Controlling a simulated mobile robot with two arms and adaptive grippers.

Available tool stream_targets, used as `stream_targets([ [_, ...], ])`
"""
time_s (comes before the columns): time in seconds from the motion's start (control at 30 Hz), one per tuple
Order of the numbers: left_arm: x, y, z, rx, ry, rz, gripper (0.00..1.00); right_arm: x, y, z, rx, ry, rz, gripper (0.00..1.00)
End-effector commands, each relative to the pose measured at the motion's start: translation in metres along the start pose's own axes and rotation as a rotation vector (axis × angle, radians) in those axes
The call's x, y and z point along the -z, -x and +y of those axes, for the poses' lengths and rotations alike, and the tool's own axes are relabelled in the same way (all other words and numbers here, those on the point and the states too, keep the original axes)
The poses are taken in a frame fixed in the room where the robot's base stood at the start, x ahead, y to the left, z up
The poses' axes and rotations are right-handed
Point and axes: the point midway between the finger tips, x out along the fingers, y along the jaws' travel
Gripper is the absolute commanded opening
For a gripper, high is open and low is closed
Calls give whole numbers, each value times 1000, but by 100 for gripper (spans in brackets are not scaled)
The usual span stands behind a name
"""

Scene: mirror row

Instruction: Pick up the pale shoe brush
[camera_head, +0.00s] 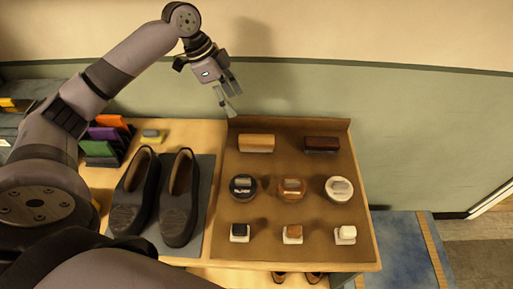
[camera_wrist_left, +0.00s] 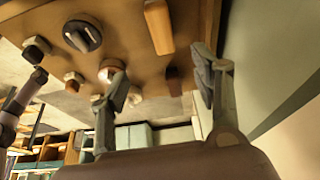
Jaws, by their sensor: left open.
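The pale shoe brush (camera_head: 256,143) is a light tan block lying at the back left of the brown tray (camera_head: 273,180). It also shows at the top of the left wrist view (camera_wrist_left: 159,27). My left gripper (camera_head: 228,102) is open and empty, above and behind the tray's back left corner, apart from the brush. In the left wrist view its two fingers (camera_wrist_left: 160,78) are spread, with the brush beyond them. My right gripper is not in view.
A dark brown brush (camera_head: 322,144) lies to the right of the pale one. Round tins (camera_head: 291,189) and small bottles (camera_head: 292,233) stand in rows in front. Dark shoes (camera_head: 179,200) on a grey mat and coloured items (camera_head: 104,140) are left. The wall (camera_head: 310,95) is close behind the tray.

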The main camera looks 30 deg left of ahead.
Motion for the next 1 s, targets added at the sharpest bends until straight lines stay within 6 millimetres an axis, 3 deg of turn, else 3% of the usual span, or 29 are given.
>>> stream_targets([
  [0.17,-1,-21,0,-3,1,-1,58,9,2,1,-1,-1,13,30],
  [0.6,0,-110,0,-3,2,0,58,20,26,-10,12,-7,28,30],
  [0.83,0,-127,0,-1,0,0,58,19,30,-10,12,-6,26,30],
  [1.0,1,-148,-2,-4,2,0,58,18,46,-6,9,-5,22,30],
])
